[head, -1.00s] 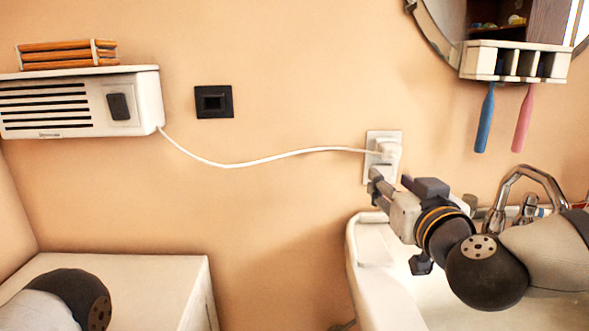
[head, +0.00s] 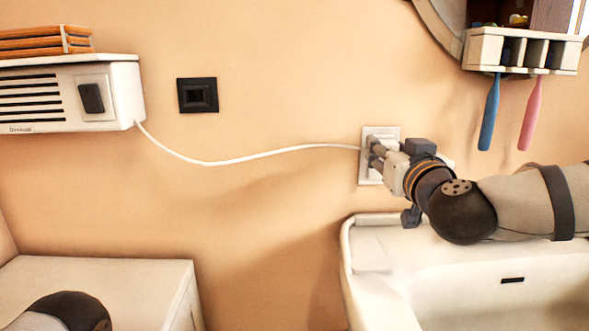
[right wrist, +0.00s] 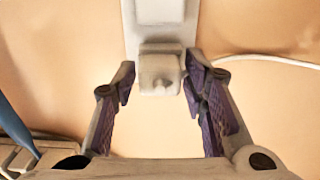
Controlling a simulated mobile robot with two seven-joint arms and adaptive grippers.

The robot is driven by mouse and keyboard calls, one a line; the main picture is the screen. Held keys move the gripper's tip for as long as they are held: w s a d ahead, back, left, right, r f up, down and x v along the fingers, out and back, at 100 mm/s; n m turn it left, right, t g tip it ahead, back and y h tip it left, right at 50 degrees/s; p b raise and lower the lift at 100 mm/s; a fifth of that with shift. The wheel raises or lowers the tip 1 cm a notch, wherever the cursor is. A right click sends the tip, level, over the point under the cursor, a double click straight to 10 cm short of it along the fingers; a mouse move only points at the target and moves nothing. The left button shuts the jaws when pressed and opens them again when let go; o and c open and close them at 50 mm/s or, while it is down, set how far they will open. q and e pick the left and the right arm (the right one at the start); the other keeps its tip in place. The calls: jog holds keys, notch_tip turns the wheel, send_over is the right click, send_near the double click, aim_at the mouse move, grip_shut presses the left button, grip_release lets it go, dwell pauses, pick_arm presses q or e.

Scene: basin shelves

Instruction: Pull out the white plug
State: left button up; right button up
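The white plug (right wrist: 160,72) sits in the white wall socket plate (right wrist: 163,15). In the head view the socket plate (head: 369,172) is partly covered and the plug is hidden behind my gripper. My right gripper (head: 379,148) is at the socket. In the right wrist view my right gripper (right wrist: 158,82) is open, with one purple-padded finger on each side of the plug. Both fingers look apart from it, the right one nearer. The white cord (head: 230,163) runs left from the socket. My left gripper is not in view; only part of my left arm shows at the bottom left.
A white wall heater (head: 60,95) hangs at the left, beside a black wall switch (head: 197,95). The basin (head: 375,255) lies below my right arm. A holder (head: 485,50) with a blue toothbrush (head: 489,115) and a pink toothbrush (head: 531,115) hangs at the upper right.

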aim_at(391, 149)
grip_shut()
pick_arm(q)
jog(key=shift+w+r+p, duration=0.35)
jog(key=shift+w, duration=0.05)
pick_arm(e)
jog(key=shift+s, duration=0.2)
dwell(1.0)
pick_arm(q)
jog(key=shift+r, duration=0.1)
pick_arm(e)
jog(key=shift+s, duration=0.1)
